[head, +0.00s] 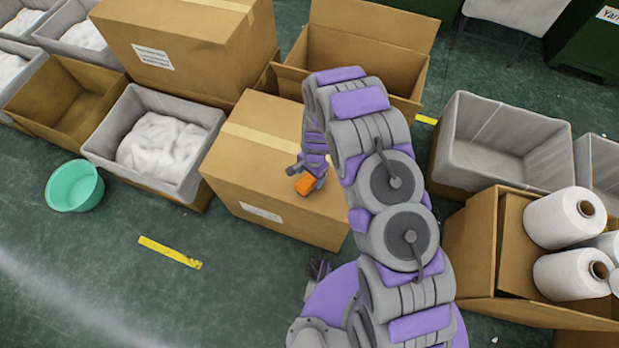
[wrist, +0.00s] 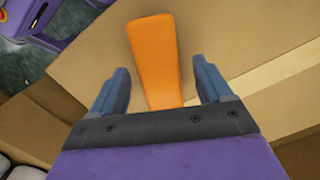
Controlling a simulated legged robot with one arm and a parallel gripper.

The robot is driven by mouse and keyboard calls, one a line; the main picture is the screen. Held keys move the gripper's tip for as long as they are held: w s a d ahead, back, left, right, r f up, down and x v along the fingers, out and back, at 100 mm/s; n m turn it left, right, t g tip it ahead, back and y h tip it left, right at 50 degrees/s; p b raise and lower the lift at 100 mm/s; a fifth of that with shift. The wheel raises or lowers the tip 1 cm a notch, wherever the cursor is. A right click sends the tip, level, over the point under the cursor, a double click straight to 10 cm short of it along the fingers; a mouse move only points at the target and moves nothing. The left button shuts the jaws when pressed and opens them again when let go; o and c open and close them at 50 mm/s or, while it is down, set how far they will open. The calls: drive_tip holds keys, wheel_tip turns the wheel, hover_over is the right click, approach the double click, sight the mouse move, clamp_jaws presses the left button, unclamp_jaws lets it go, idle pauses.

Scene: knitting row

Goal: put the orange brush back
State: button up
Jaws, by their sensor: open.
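The orange brush (head: 305,184) lies on top of a closed cardboard box (head: 262,160), near its right part. In the wrist view the brush (wrist: 155,55) shows as a plain orange bar, with its near end between the two blue-grey fingers of my gripper (wrist: 157,85). The fingers stand apart, one on each side, with a gap between each finger and the brush. In the head view my gripper (head: 305,172) is right over the brush and hides part of it. I cannot tell the exact height of the fingers above the box top.
An open cardboard box (head: 365,45) stands behind. A grey bin of white fluff (head: 165,140) and a teal bucket (head: 73,187) are at left. An empty grey bin (head: 490,160) and a box of white yarn cones (head: 565,220) are at right.

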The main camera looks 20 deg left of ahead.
drive_tip(key=r, duration=0.2)
drive_tip(key=r+p, duration=0.1)
drive_tip(key=r, duration=0.2)
drive_tip(key=w+r, duration=0.1)
drive_tip(key=r, duration=0.2)
drive_tip(key=shift+d+r+p, duration=0.25)
drive_tip(key=shift+p, duration=0.15)
drive_tip(key=s+d+r+n, duration=0.1)
drive_tip(key=s+d+r, duration=0.1)
drive_tip(key=d+r, duration=0.8)
drive_tip(key=s+d+r+n, duration=0.2)
drive_tip(key=s+d+r, duration=0.15)
drive_tip(key=r, duration=1.25)
drive_tip(key=s+d+r+n, duration=0.1)
drive_tip(key=s+d+r, duration=0.5)
drive_tip(key=s, duration=0.5)
drive_tip(key=s+d+r+n, duration=0.1)
drive_tip(key=s+d+r, duration=0.6)
drive_tip(key=s, duration=0.4)
drive_tip(key=shift+g+h, duration=0.3)
drive_tip(key=shift+a, duration=0.1)
drive_tip(key=shift+c, duration=0.2)
